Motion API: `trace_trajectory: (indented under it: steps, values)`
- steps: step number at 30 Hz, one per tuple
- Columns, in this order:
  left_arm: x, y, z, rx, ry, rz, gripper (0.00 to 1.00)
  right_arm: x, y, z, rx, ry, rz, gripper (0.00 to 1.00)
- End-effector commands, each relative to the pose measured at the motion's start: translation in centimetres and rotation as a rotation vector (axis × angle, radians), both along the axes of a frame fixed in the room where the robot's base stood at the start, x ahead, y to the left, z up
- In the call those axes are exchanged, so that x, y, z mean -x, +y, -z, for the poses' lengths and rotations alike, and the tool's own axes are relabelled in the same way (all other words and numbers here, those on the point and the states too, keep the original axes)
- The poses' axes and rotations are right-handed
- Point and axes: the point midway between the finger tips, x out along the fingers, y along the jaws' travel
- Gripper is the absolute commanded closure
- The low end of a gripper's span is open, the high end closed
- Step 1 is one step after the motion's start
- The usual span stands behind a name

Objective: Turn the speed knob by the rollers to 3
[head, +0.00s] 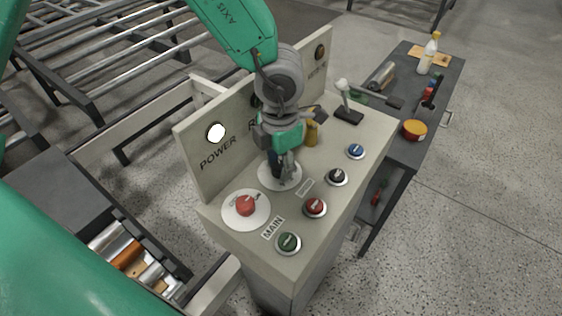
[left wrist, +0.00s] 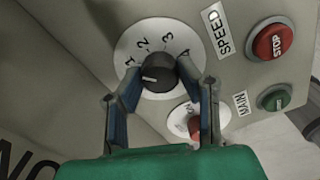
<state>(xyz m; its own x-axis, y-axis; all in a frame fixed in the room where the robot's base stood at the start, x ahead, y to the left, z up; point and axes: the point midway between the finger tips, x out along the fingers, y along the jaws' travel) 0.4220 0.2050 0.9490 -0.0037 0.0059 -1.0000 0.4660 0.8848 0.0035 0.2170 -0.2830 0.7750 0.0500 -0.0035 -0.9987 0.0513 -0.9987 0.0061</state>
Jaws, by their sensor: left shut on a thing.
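The speed knob (left wrist: 158,74) is black and sits on a round white dial (left wrist: 126,45) marked 1 to 4. Its white pointer line faces left in the left wrist view, close to the 1 side and away from the 3. My left gripper (left wrist: 160,82) has a finger on either side of the knob and is shut on it. In the head view my left gripper (head: 283,172) reaches down onto the dial (head: 265,179) and hides most of the knob. My right gripper is in neither view.
A red main knob (head: 245,206) on a white disc sits beside the dial. Green (head: 288,243), red (head: 315,207), black (head: 337,176) and blue (head: 355,151) buttons line the panel. An upright back plate (head: 200,172) with a lit power lamp (head: 215,132) stands behind. Rollers (head: 125,249) lie lower left.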

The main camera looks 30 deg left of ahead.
Motion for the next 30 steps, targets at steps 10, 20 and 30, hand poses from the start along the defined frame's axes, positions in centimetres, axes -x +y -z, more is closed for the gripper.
trace_trajectory:
  steps: [10,20,30]
  values:
    - [-0.2,-0.2,-0.7,0.007,-0.003,0.158,0.98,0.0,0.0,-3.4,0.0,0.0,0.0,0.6]
    - [-0.3,-0.1,-0.8,0.007,-0.003,0.459,0.98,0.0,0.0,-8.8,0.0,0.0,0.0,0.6]
    - [-0.4,-0.1,-0.6,0.005,-0.006,0.781,0.98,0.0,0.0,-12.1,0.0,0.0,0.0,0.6]
